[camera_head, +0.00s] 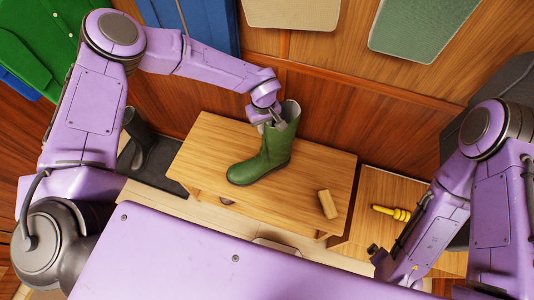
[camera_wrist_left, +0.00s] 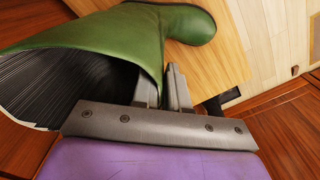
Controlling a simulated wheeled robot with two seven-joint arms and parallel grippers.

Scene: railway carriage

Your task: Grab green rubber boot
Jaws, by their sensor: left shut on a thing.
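The green rubber boot (camera_head: 268,158) stands upright on the wooden bench, its toe pointing to the lower left. My left gripper (camera_head: 276,119) is at the top of the boot's shaft and is shut on its rim. In the left wrist view the boot (camera_wrist_left: 110,35) fills the upper left, with its dark ribbed opening facing the camera. The left gripper's fingers (camera_wrist_left: 165,88) are at the rim's edge there. My right arm is at the right of the head view, and its gripper (camera_head: 378,256) is low beside the bench; its fingers are not clear.
The wooden bench (camera_head: 215,145) also holds a small wooden block (camera_head: 327,204). A yellow object (camera_head: 391,213) lies on a lower wooden surface at the right. A dark boot (camera_head: 140,139) stands on a dark mat (camera_head: 165,180) at the left. Coats hang on the panelled wall.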

